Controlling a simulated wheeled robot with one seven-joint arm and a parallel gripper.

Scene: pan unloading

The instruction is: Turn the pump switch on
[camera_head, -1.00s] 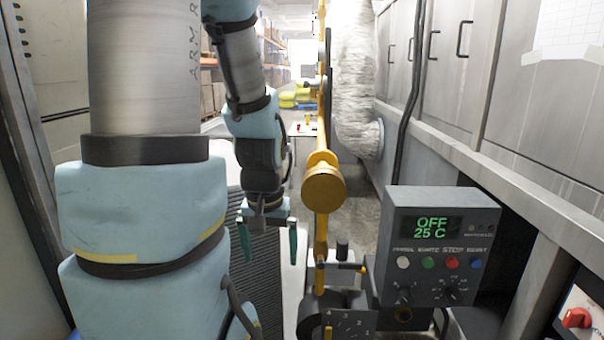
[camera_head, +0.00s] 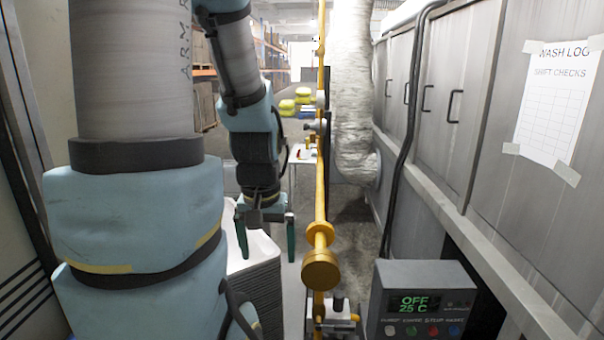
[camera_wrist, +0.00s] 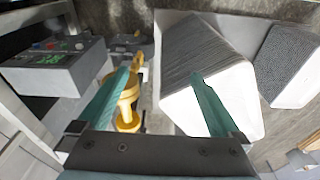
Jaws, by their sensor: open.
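The grey control box (camera_head: 425,279) is at the lower right of the head view. Its green display (camera_head: 413,304) reads OFF and 25 C. A row of coloured buttons, with a red one (camera_head: 432,330), shows at the bottom edge; its lower part is cut off. The box also shows at the upper left of the wrist view (camera_wrist: 40,80), tilted. No switch marked as the pump's can be made out. My gripper (camera_head: 267,253) is open and empty, fingers pointing down, left of the yellow pipe and apart from the box. Its teal fingers show in the wrist view (camera_wrist: 162,80).
A yellow upright pipe (camera_head: 321,180) with round flanges stands between my gripper and the box. White ribbed stacks (camera_wrist: 210,90) are below my gripper. Grey cabinets (camera_head: 480,100) line the right side. A white table (camera_head: 302,153) stands farther back.

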